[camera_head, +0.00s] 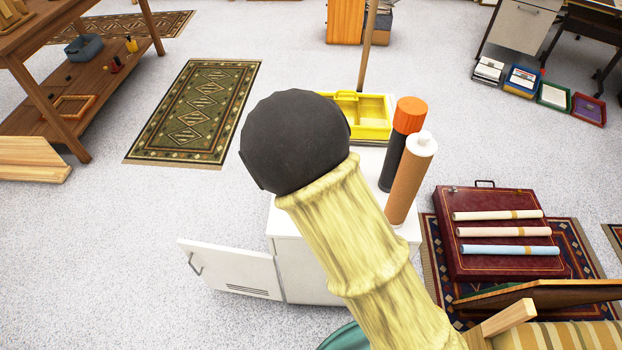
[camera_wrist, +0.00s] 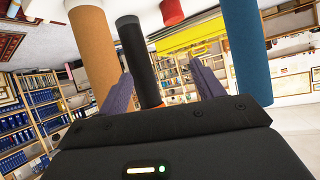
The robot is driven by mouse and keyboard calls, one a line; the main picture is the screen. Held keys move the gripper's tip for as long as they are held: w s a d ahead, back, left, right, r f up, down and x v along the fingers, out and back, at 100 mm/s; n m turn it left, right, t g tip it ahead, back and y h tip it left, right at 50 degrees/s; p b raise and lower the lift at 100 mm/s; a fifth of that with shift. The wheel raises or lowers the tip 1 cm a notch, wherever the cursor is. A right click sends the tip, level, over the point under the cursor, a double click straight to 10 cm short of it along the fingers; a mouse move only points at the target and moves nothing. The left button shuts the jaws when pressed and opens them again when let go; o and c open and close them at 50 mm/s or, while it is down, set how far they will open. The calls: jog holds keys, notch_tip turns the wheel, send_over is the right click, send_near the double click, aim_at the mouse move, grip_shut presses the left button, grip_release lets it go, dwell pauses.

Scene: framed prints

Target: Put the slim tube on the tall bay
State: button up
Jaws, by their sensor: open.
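In the head view, a black tube with an orange cap (camera_head: 408,115) and a brown tube with a white cap (camera_head: 408,185) stand upright on a white cabinet (camera_head: 306,268). The wrist view looks upside down. It shows the brown tube (camera_wrist: 92,50), the black tube (camera_wrist: 137,55), a blue tube (camera_wrist: 245,50) and part of a red one (camera_wrist: 172,12). My gripper (camera_wrist: 163,86) is open, its fingers either side of the black tube in that view; contact cannot be told. In the head view my arm hides the fingers. Which tube is the slim one, and the tall bay, I cannot tell.
A yellow tray (camera_head: 372,118) is behind the tubes. The cabinet's door (camera_head: 232,272) hangs open to the left. A dark red case (camera_head: 500,262) with rolled papers lies on a rug at right. A wooden table (camera_head: 70,110) is at left. Speckled floor between is free.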

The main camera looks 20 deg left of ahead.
jog(key=s+a+r+n+t+y+b, duration=0.2)
jog(key=s+a+n+t+y+b, duration=0.1)
jog(key=a, duration=0.7)
jog(key=s+n+t+y, duration=0.1)
jog(key=s+t+y, duration=0.1)
jog(key=s+t, duration=0.1)
jog(key=shift+t, duration=0.5)
jog(key=x, duration=1.2)
jog(key=shift+p, duration=0.3)
jog(key=shift+w, duration=0.25)
